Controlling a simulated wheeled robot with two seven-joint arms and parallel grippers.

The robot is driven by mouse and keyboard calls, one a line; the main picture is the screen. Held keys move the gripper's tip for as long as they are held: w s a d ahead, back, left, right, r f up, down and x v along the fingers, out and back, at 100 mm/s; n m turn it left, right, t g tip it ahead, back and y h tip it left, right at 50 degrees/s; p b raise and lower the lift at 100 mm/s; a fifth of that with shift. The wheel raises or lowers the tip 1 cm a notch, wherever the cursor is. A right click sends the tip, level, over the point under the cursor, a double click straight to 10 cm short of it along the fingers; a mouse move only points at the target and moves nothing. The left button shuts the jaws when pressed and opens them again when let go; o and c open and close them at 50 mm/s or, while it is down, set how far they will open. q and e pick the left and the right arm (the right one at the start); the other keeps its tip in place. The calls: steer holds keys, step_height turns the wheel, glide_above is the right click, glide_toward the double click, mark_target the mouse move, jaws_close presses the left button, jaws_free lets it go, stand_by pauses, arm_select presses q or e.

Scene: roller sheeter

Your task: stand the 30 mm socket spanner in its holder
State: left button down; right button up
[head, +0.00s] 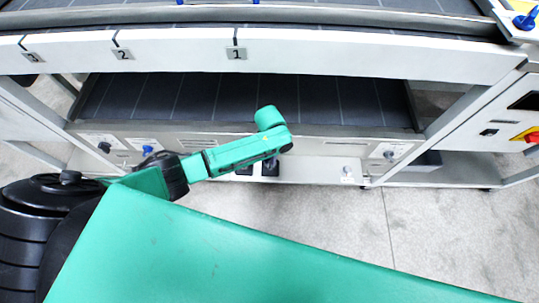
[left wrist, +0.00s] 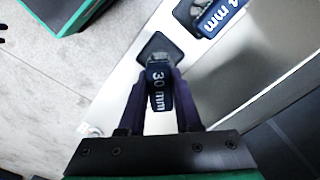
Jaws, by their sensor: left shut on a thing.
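The 30 mm socket spanner (left wrist: 157,90) shows in the left wrist view as a dark blue piece with white "30 mm" lettering. My left gripper (left wrist: 159,80) is shut on it, with one dark finger on each side. A black square holder (left wrist: 152,45) lies just beyond the spanner, whose far end overlaps it in the picture. I cannot tell whether the spanner is inside or above it. In the head view my green left arm reaches over the lower front of the machine, and the jaws are not clear there. My right gripper is not in view.
A second blue tool (left wrist: 215,18), with partly cut-off "mm" lettering, is close beside the holder. The machine's white numbered rail (head: 300,55) and dark roller bed (head: 340,100) lie behind my arm. A large green surface (head: 200,250) fills the front. Grey floor (head: 440,240) is clear at right.

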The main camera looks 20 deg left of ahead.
arm_select(q)
steer(key=shift+f, duration=0.15)
steer(key=shift+f+b, duration=0.45)
steer(key=shift+f, duration=0.2)
steer(key=shift+f, duration=0.2)
steer(key=shift+f, duration=0.35)
stand_by(0.4)
steer(key=shift+c, duration=0.2)
jaws_free()
